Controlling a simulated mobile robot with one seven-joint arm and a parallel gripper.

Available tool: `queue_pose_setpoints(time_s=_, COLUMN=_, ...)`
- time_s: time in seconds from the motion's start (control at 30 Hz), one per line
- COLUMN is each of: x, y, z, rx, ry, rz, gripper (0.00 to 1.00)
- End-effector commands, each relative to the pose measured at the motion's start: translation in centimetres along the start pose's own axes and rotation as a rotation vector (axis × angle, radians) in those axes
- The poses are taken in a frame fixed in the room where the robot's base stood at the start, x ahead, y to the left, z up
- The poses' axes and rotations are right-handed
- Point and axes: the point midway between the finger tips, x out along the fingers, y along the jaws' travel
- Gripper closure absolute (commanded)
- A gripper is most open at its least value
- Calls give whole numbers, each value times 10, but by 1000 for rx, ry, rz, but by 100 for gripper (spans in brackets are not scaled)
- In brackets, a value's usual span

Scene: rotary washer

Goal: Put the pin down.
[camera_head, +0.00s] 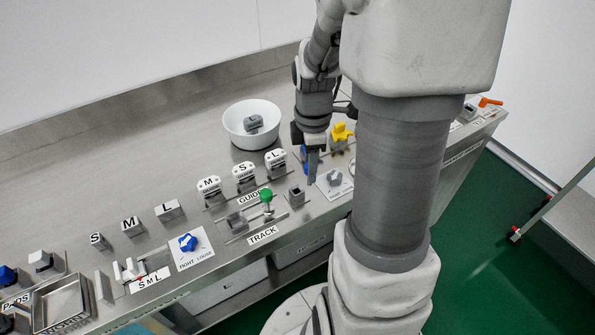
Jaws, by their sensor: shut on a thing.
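My gripper (312,152) hangs pointing down over the right half of the steel bench, between the white bowl and the yellow part. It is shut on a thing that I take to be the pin. A narrow grey piece (313,170) extends below the jaws; at this size I cannot tell how much of it is pin and how much is finger. Its lower end is close to a small grey block with a dark top (297,195) and the bench top. I cannot tell whether it touches anything.
A white bowl (236,128) holding a grey part stands behind left. A green-knobbed piece (267,197) stands at the TRACK label. Guides marked M, S and L (245,175) stand left of my gripper. A yellow part (341,133) is close on its right. My arm hides some bench.

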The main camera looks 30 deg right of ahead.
Motion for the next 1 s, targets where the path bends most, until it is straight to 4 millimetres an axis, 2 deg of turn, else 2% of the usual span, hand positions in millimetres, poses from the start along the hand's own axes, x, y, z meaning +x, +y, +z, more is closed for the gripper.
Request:
queue_pose_setpoints(time_s=0.03, x=-9, y=-4, z=12, rx=8, ry=-1, rz=4, gripper=100)
queue_pose_setpoints(time_s=0.2, x=-30, y=-19, z=45, rx=6, ry=0, rz=4, gripper=100)
queue_pose_setpoints(time_s=0.4, x=-46, y=-31, z=70, rx=2, ry=0, rz=1, gripper=100)
queue_pose_setpoints(time_s=0.6, x=-51, y=-35, z=78, rx=0, ry=0, rz=0, gripper=100)
queue_pose_setpoints(time_s=1.0, x=-51, y=-35, z=78, rx=-1, ry=0, rz=0, gripper=100)
